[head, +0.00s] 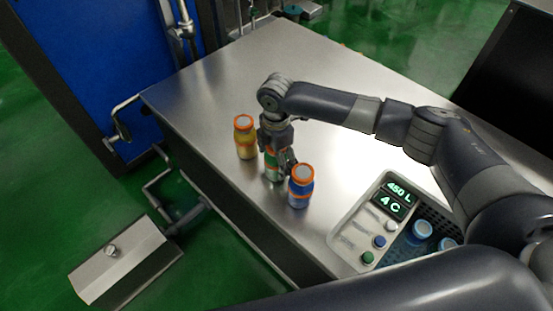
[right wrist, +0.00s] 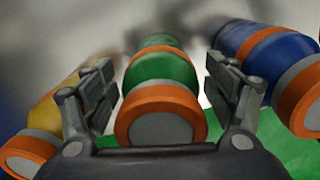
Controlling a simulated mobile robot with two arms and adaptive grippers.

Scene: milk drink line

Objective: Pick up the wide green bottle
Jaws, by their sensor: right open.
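The green bottle (head: 271,172) with orange bands stands on the metal table, partly hidden behind my right gripper (head: 277,155) in the head view. In the right wrist view the green bottle (right wrist: 162,75), with its orange and grey cap, lies between the two fingers of my right gripper (right wrist: 160,100). The fingers are open, one on each side of the bottle, with small gaps showing. My left gripper does not show in either view.
A yellow bottle (head: 245,138) stands left of the green one and a blue bottle (head: 301,187) right of it, both close. A grey panel (head: 347,230) with a lit display and a dark crate with blue bottles (head: 421,229) are at the right. The table (head: 215,90) is clear behind.

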